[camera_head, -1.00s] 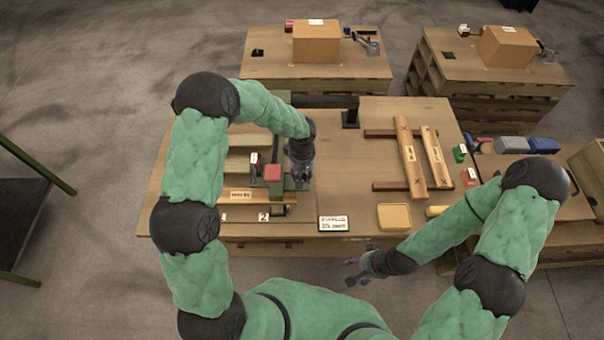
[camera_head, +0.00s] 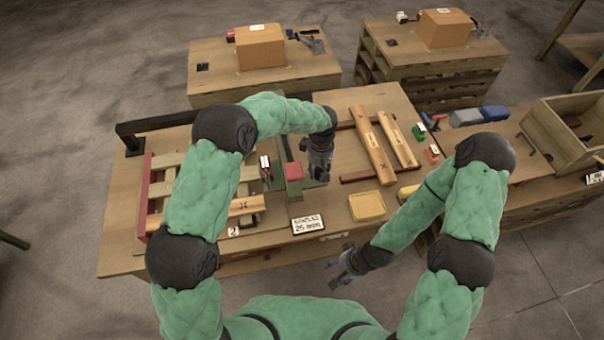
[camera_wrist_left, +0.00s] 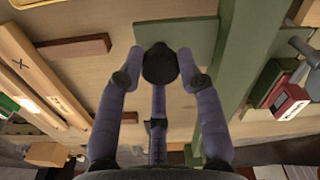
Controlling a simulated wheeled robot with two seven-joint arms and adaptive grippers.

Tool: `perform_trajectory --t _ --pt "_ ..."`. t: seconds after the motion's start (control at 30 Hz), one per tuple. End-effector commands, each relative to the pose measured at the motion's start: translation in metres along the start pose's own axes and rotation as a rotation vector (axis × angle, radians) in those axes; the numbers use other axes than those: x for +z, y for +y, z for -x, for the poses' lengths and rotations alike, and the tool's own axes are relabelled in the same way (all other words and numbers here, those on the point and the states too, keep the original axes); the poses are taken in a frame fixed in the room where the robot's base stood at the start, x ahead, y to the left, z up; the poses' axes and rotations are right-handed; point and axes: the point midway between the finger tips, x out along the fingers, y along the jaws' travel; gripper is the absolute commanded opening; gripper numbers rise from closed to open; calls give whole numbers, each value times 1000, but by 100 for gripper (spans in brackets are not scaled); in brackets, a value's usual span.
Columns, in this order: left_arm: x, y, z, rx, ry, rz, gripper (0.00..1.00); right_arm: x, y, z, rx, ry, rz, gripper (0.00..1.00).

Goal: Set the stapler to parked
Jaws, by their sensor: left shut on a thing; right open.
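My left gripper (camera_head: 319,173) points down beside a green fixture (camera_head: 292,188) with a red block (camera_head: 293,171) on top. In the left wrist view its fingers (camera_wrist_left: 160,75) are shut on a round black knob (camera_wrist_left: 160,64), over a flat green plate (camera_wrist_left: 197,40). I cannot tell whether the knob belongs to the stapler. A small red and black device with a white label (camera_wrist_left: 287,101) lies beyond the green beam (camera_wrist_left: 238,60); it also shows in the head view (camera_head: 266,165). My right gripper (camera_head: 342,273) is open and empty near the table's front edge.
A sign reading 25 mm (camera_head: 307,224) and a yellow tray (camera_head: 367,206) stand near the front edge. Two wooden beams (camera_head: 372,145) lie on rails at the right. A wooden plank (camera_head: 246,207) lies at the left. A wooden bin (camera_head: 565,130) stands far right.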

Motion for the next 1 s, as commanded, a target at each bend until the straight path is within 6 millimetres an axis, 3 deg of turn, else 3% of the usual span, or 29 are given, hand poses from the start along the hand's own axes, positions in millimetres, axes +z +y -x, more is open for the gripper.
perform_trajectory --t 0.2,0.63,0.67,0.73,1.0 --pt "7 18 0 3 1 -1 0 0 1 -4 0 0 0 60" --pt "8 22 2 7 1 0 0 0 1 -4 0 0 0 60" --pt "8 22 2 8 1 0 42 0 1 -4 0 0 0 60" --pt "8 22 2 8 1 0 60 0 1 -4 0 0 0 60" --pt "8 20 1 3 0 0 60 0 1 -4 0 0 0 60"
